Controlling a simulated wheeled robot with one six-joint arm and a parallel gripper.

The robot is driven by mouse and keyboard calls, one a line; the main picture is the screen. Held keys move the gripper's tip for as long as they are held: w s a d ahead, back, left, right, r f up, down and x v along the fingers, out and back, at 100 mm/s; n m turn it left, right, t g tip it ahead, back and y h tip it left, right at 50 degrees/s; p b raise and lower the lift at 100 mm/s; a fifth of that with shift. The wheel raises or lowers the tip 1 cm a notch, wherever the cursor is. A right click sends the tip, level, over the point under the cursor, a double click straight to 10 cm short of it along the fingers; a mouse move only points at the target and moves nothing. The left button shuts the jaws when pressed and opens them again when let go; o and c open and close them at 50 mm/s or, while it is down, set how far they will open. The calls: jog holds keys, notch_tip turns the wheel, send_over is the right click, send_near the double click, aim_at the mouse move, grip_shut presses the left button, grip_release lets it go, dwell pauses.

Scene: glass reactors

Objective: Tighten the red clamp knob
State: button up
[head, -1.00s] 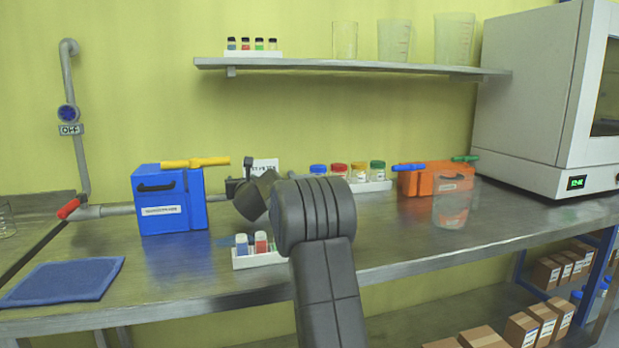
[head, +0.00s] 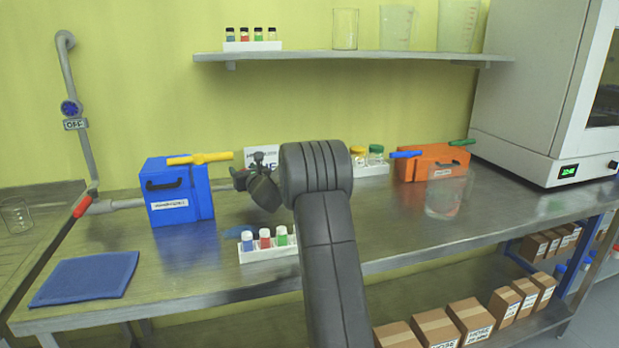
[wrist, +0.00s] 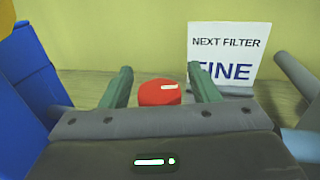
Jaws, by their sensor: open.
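The red clamp knob (wrist: 159,93) shows in the wrist view as a round red cap with a short white mark on its top. My gripper (wrist: 162,78) is open, with one green finger to the left of the knob and one to the right. Gaps show between the knob and both fingers, and I cannot tell its exact depth between them. The knob's lower part is hidden behind the gripper body. In the head view my arm's dark end (head: 264,190) is at the pipe beside the blue box, and the knob is not visible there.
A sign (wrist: 229,54) reading "NEXT FILTER FINE" stands behind the knob. The blue box (head: 180,190) with a yellow handle is left of my arm's end. A rack of vials (head: 262,252) stands in front, and an orange box (head: 432,163) is farther right.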

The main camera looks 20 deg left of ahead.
jog(key=shift+s+r+n+g+y+p, duration=0.15)
jog(key=shift+n+g+y+p, duration=0.55)
jog(key=shift+p, duration=1.55)
jog(key=shift+r+n+g+y+p, duration=0.1)
jog(key=shift+n+g+y+p, duration=0.6)
jog(key=shift+p, duration=1.55)
jog(key=b+v, duration=0.1)
jog(key=v, duration=0.2)
jog(key=b+v, duration=0.2)
jog(key=v, duration=0.2)
jog(key=shift+f, duration=0.2)
jog(key=s+d+r+b, duration=0.1)
jog(key=s+d+b, duration=0.2)
jog(key=d, duration=0.4)
jog(key=s+d+r+m+b, duration=0.1)
jog(key=s+d+r+b, duration=0.1)
jog(key=s+d+b, duration=0.2)
jog(key=s+d+r+h+b, duration=0.1)
jog(key=s+d+b, duration=0.2)
jog(key=d, duration=0.6)
jog(key=shift+s+d+r+t, duration=0.2)
jog(key=shift+s+d+t, duration=0.1)
jog(key=shift+d+t, duration=0.1)
